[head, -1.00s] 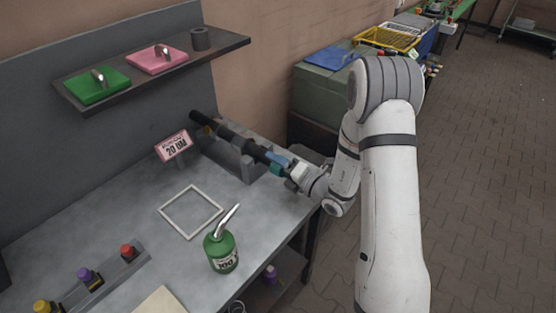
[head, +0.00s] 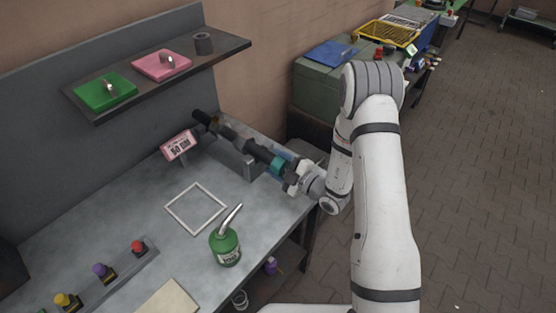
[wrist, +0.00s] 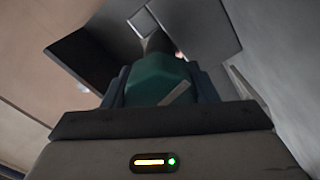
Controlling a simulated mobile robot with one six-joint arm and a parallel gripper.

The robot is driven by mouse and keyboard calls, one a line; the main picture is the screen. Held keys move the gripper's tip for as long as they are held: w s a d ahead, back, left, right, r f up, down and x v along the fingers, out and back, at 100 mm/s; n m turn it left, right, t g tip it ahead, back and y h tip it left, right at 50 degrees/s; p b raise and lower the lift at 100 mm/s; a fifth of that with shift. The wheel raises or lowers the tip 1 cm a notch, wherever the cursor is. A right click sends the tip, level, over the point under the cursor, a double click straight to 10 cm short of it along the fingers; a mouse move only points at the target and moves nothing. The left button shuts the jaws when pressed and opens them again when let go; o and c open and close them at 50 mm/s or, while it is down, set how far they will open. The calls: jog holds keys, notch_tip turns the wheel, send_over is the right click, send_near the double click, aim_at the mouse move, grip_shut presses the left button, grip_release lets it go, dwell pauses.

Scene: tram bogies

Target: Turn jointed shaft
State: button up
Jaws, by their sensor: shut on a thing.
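The jointed shaft (head: 228,133) is a long dark bar resting in a grey support (head: 249,167) at the back right of the bench, with a teal end section (head: 277,166) at its near right end. My gripper (head: 288,171) is at that end and shut on the teal section. In the wrist view the teal section (wrist: 160,82) sits between the two dark fingers, with the dark bar running on beyond it.
A green oil can (head: 225,246) with a spout stands near the bench's front edge. A white square frame (head: 196,208) lies behind it. Several coloured buttons (head: 100,271) sit on a strip at left. A shelf (head: 160,82) overhangs the back. The floor (head: 470,180) at right is clear.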

jog(key=shift+s+a+m+p, duration=0.1)
jog(key=shift+m+p, duration=0.35)
jog(key=shift+m, duration=0.65)
jog(key=shift+f, duration=0.1)
jog(key=o, duration=1)
jog(key=b+v, duration=0.2)
jog(key=v, duration=0.6)
